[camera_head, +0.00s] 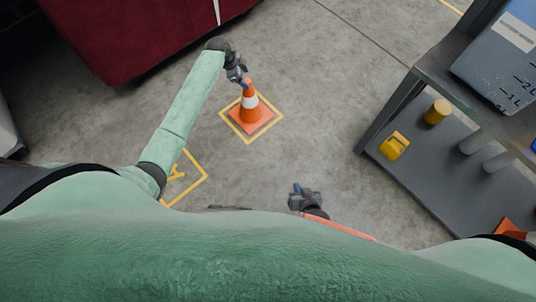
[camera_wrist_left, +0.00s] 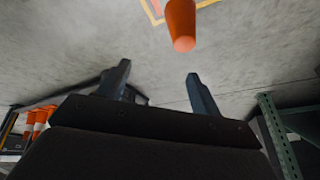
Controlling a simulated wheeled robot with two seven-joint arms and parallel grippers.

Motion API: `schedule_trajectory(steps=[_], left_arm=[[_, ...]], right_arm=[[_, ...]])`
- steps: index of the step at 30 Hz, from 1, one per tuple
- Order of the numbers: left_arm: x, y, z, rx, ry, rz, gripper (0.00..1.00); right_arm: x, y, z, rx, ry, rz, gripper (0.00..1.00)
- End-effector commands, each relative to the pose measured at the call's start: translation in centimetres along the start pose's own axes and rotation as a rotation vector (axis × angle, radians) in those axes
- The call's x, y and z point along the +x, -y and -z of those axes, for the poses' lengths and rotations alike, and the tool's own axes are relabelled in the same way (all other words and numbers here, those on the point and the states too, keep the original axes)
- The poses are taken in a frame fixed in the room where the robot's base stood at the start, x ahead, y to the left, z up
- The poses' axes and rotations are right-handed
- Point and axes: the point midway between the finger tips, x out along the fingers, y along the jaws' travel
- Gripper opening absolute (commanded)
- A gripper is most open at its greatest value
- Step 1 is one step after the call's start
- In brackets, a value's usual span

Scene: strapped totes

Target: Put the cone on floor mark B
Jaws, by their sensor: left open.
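An orange cone (camera_head: 249,103) with a white band stands upright inside a yellow square floor mark (camera_head: 278,116). The mark's letter is hidden under the cone's base. My left gripper (camera_head: 240,79) is just above the cone's tip in the head view. In the left wrist view, my left gripper (camera_wrist_left: 159,85) is open with nothing between its fingers, and the cone (camera_wrist_left: 181,24) shows ahead of them, apart. A second yellow floor mark (camera_head: 202,185) lies lower left, partly hidden by my left arm; its letter is only partly visible. My right gripper (camera_head: 301,192) is near my body, its jaw state unclear.
A grey shelf unit (camera_head: 420,166) at the right holds a yellow cylinder (camera_head: 437,112), a yellow object (camera_head: 394,146) and a grey-blue tote (camera_head: 503,62). A dark red block-like object (camera_head: 140,35) stands at upper left. The floor around the cone is clear.

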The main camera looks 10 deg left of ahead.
Motion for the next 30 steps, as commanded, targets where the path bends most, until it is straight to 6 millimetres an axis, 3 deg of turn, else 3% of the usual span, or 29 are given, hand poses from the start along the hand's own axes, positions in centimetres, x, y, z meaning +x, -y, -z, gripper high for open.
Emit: schedule_trajectory(steps=[1, 4, 9, 13, 17, 24, 30], left_arm=[[0.6, -2.1, 1.0, -0.026, -0.016, 0.039, 0.65], [0.9, -5.3, 3.2, -0.090, -0.057, 0.125, 0.65], [-0.1, -10.8, 6.8, -0.210, -0.161, 0.261, 0.65], [-0.8, -15.1, 8.5, -0.319, -0.244, 0.338, 0.65], [0.5, -19.9, 8.4, -0.451, -0.303, 0.377, 0.65], [4.8, -30.2, 5.8, -0.711, -0.367, 0.401, 0.65], [6.8, -38.2, 4.5, -0.889, -0.424, 0.409, 0.65]], right_arm=[[0.0, 0.0, 0.0, 0.000, 0.000, 0.000, 0.00], [0.0, 0.0, 0.0, 0.000, 0.000, 0.000, 0.00], [0.0, 0.0, 0.0, 0.000, -0.001, 0.000, 0.00], [0.0, 0.0, 0.0, 0.000, -0.001, 0.000, 0.00], [0.0, 0.0, 0.0, -0.001, -0.001, 0.000, 0.00], [0.0, -0.1, 0.0, -0.001, 0.000, -0.001, 0.00], [0.0, -0.1, 0.0, -0.001, 0.000, -0.001, 0.00]])
